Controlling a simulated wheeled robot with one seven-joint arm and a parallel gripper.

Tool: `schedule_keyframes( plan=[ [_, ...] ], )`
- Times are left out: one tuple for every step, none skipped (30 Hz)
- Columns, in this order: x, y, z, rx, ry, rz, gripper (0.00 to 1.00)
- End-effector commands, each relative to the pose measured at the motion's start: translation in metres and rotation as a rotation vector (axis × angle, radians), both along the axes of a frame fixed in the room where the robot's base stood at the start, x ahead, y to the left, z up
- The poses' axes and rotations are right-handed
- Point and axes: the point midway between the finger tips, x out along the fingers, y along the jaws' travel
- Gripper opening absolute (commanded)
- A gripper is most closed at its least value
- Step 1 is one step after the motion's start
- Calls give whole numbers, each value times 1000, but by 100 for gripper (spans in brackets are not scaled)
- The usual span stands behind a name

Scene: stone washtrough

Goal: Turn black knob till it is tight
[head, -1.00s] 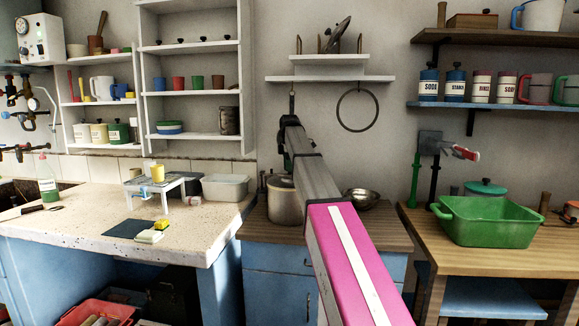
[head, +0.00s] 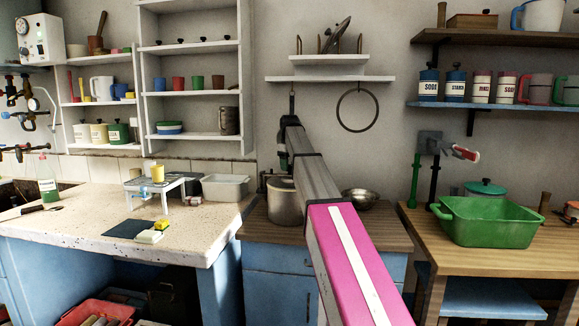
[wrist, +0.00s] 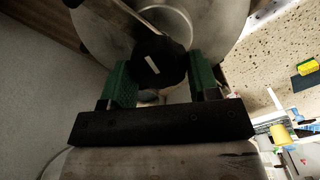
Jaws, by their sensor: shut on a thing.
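The black knob (wrist: 152,64) shows in the wrist view with a short white mark on its face, slightly tilted. It sits in front of a round grey metal body (wrist: 215,25), with a dark bar running up from it to the left. The green fingers of my gripper (wrist: 161,68) stand on either side of the knob and are shut on it. In the head view my arm reaches to the metal pot (head: 285,207) on the wooden counter, and the knob and fingers cannot be made out there.
A metal bowl (head: 360,199) stands right of the pot. A speckled stone counter (head: 90,212) with a small table (head: 168,184) and a white basin (head: 225,187) lies to the left. A green tub (head: 490,222) is on the right table. Shelves (head: 330,79) hang above.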

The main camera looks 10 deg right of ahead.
Motion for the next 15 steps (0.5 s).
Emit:
schedule_keyframes(
  plan=[
    [0,0,0,0,0,-45,32],
    [0,0,0,0,0,-74,32],
    [1,0,0,0,0,-112,32],
    [1,-1,0,0,0,-140,32],
    [1,-1,0,0,0,-169,32],
    [1,-1,0,0,0,-207,32],
    [1,-1,0,0,0,-235,32],
    [1,-1,0,0,0,-264,32],
    [1,-1,0,0,0,-302,32],
    [1,-1,0,0,0,-330,32],
    [1,-1,0,0,0,-359,32],
    [1,-2,0,0,0,-397,32],
    [1,-2,0,0,0,-425,32],
    [1,-2,0,0,0,-454,32],
    [1,-2,0,0,0,-492,32]
  ],
)
